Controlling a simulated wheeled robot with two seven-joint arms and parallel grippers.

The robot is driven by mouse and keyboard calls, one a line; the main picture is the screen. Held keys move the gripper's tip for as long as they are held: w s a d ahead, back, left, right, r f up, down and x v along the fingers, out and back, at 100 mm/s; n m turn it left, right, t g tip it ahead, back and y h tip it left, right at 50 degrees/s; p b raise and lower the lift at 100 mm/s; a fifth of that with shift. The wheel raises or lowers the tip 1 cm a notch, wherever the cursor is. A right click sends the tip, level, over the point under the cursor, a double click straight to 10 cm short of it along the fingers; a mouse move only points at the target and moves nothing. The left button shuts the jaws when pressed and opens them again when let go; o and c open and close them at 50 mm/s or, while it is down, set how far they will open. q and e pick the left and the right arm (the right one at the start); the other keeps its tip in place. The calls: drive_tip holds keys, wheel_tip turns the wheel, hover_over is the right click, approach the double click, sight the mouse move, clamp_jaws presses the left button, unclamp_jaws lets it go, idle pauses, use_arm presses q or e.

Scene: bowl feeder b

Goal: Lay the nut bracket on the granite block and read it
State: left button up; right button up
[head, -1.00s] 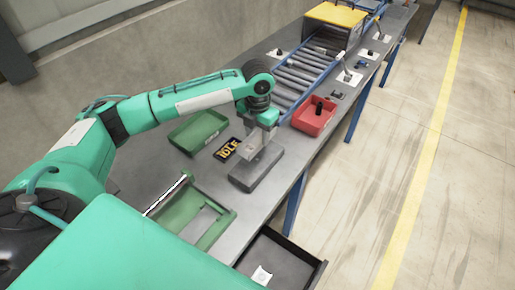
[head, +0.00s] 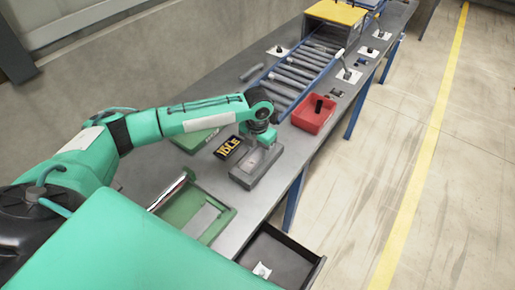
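The granite block (head: 241,178) is a dark grey slab on the bench, right of the display. My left gripper (head: 261,155) points down over it, at or just above its top. Its fingers are small and blurred, so I cannot tell whether they are open or shut. A pale grey shape lies at the fingertips on the block; I cannot tell whether it is the nut bracket or part of the gripper. The small black display (head: 228,147) shows yellow letters that look like IDLE. My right gripper is not in view.
A green tray (head: 196,142) is partly behind my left arm. A green frame (head: 215,225) and an open drawer (head: 285,262) with a white item are in front. A red bin (head: 313,116), a roller conveyor (head: 302,75) and a loose grey bar (head: 252,72) are farther back.

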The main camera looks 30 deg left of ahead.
sight(258, 156)
use_arm(q)
drive_tip(key=o, duration=0.4)
drive_tip(key=shift+o, duration=0.2)
drive_tip(key=shift+r, duration=0.1)
drive_tip(key=shift+r, duration=0.25)
wheel_tip(258, 156, up, 12)
drive_tip(key=b, duration=0.2)
drive_tip(key=shift+f+b, duration=0.15)
drive_tip(key=shift+b, duration=0.25)
drive_tip(key=shift+f, duration=0.1)
